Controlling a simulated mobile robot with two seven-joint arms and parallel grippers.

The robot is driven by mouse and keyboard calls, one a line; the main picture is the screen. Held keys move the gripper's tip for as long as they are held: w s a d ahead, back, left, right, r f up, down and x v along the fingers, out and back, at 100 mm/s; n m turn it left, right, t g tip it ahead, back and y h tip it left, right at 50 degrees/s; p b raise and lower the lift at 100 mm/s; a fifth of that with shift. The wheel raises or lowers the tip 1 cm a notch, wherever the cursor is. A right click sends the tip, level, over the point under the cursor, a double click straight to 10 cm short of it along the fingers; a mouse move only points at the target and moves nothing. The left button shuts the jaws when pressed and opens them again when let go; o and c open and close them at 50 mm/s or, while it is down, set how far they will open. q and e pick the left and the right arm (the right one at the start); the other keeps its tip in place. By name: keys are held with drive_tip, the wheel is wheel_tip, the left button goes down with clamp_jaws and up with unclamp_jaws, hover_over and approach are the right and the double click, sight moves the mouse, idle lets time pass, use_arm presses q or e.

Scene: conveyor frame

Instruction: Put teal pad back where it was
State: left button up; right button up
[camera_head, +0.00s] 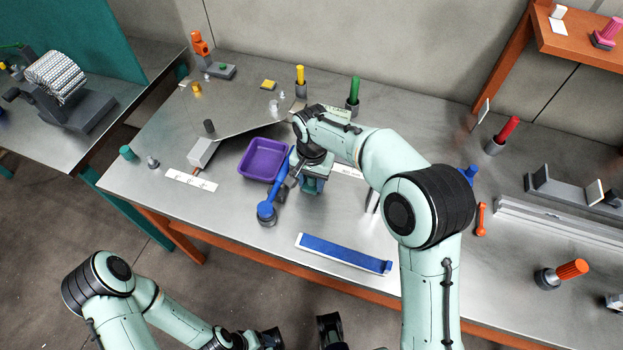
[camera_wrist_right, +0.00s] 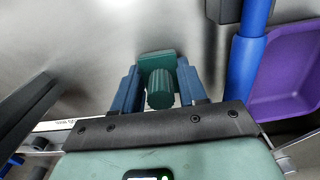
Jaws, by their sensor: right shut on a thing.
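The teal pad (camera_wrist_right: 157,58), a dark green-teal plate with a ribbed round knob, is in my right gripper. In the right wrist view, my right gripper (camera_wrist_right: 160,85) has its two blue fingers shut on the knob from both sides. In the head view, my right gripper (camera_head: 313,186) points down at the table just right of the blue bar, and the pad is mostly hidden below it. I cannot tell whether the pad touches the table. My left arm is at the bottom edge, with its gripper partly cut off and its jaws unclear.
A purple tray (camera_head: 246,170) and a blue bar (camera_head: 278,187) with a round end are close left of my right gripper. A long blue strip (camera_head: 345,253) lies nearer the front edge. Green (camera_head: 353,92) and yellow (camera_head: 300,75) upright handles stand behind. Bare metal table lies between gripper and strip.

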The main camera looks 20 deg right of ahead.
drive_tip(key=o, duration=1)
drive_tip(key=shift+f, duration=0.15)
wheel_tip(320, 180, up, 12)
drive_tip(key=shift+r+p, duration=0.25)
drive_tip(key=shift+p, duration=0.8)
drive_tip(key=shift+f, duration=0.1)
